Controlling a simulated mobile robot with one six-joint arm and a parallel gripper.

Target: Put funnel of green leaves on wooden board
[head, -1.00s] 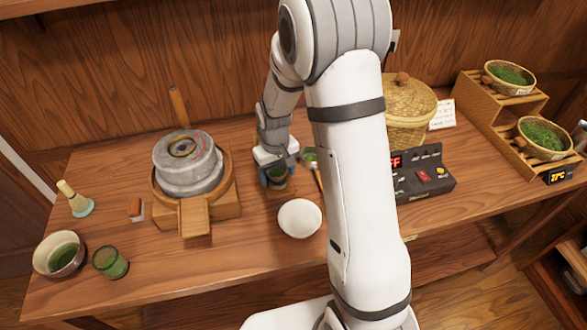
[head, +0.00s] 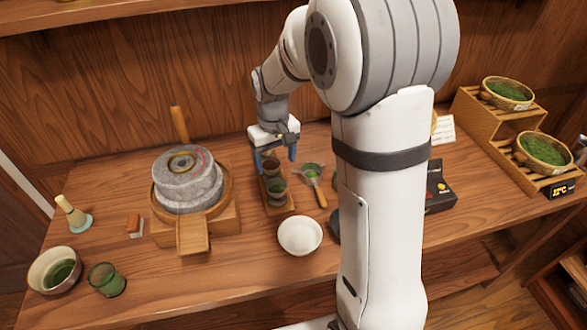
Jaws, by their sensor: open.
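The small dark funnel of green leaves (head: 277,187) sits upright on the narrow wooden board (head: 279,209), towards its near end. A brown cup-like vessel (head: 271,167) stands just behind it on the same board. My gripper (head: 275,163) is open, its blue fingers apart and empty, above the far end of the board. The fingers appear on either side of the brown vessel in the picture; I cannot tell how high they are above it. The funnel is clear of the fingers.
A strainer with green powder (head: 312,171) lies right of the board, a white bowl (head: 300,236) in front. A stone mill (head: 187,180) stands left. My arm hides part of the black control box (head: 440,190). Leaf baskets (head: 543,150) stand on the rack at right.

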